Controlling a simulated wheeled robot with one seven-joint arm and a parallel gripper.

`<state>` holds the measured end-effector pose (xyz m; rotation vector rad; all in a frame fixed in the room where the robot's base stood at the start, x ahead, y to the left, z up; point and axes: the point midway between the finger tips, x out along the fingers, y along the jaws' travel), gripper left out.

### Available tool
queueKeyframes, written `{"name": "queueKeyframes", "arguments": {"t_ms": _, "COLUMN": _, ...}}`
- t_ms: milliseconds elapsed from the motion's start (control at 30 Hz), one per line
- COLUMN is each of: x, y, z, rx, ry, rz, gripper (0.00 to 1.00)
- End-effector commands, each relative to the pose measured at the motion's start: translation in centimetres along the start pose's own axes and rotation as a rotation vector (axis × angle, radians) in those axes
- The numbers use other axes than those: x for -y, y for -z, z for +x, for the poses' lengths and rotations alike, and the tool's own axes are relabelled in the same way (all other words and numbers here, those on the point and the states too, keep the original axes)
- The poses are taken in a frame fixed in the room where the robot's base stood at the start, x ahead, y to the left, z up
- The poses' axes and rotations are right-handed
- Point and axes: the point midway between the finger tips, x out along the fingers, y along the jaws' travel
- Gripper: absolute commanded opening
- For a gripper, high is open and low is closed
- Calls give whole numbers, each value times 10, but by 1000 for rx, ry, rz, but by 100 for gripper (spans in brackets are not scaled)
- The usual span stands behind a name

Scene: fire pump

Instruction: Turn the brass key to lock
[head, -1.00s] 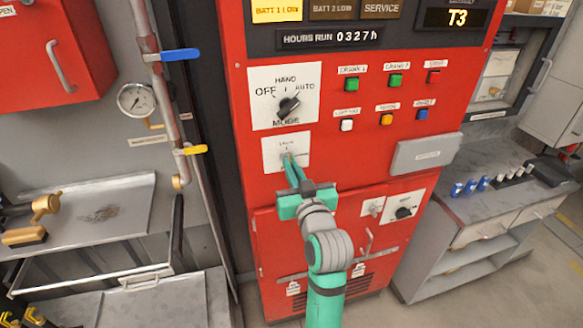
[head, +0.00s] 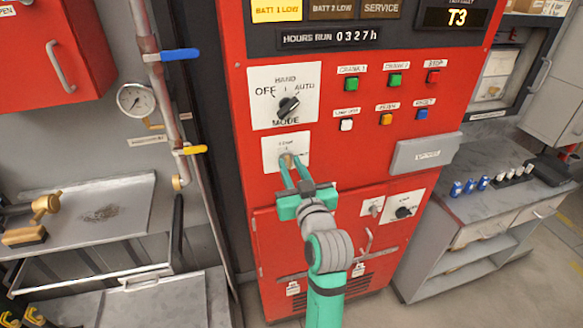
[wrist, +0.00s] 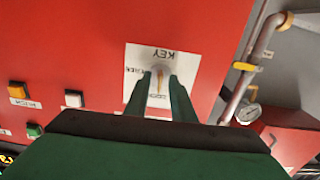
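The brass key (wrist: 159,80) sits in a white plate (wrist: 187,62) on the red panel. In the wrist view the plate is upside down, with KEY and LOCK lettering, and the key's bow looks roughly upright in the picture. My gripper (wrist: 161,77) is in front of the plate, with one finger on each side of the key and gaps showing between. In the head view my gripper (head: 292,159) reaches up to the lower part of the key plate (head: 271,153). The fingers are spread, and the key is only a small brown spot between their tips.
The black mode knob (head: 289,107) is just above the key plate. Several coloured buttons, one of them white (head: 346,125), are to the right. A grey box (head: 427,153) juts from the panel at lower right. A pipe with a yellow-handled valve (head: 193,150) stands to the left.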

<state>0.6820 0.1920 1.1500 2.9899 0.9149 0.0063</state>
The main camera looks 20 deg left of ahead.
Motion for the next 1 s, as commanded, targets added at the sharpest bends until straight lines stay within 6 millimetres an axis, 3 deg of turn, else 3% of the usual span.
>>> {"name": "queueKeyframes", "arguments": {"t_ms": 167, "x": -1, "y": 0, "z": -15, "rx": 0, "ry": -1, "rz": 1, "gripper": 23}}
{"name": "queueKeyframes", "arguments": {"t_ms": 600, "x": -1, "y": -1, "z": -91, "rx": 1, "ry": -2, "rz": 0, "gripper": 23}}
{"name": "queueKeyframes", "arguments": {"t_ms": 800, "x": 0, "y": 0, "z": -106, "rx": 0, "ry": -1, "rz": 0, "gripper": 23}}
{"name": "queueKeyframes", "arguments": {"t_ms": 1000, "x": 0, "y": 0, "z": -108, "rx": 0, "ry": -1, "rz": 0, "gripper": 23}}
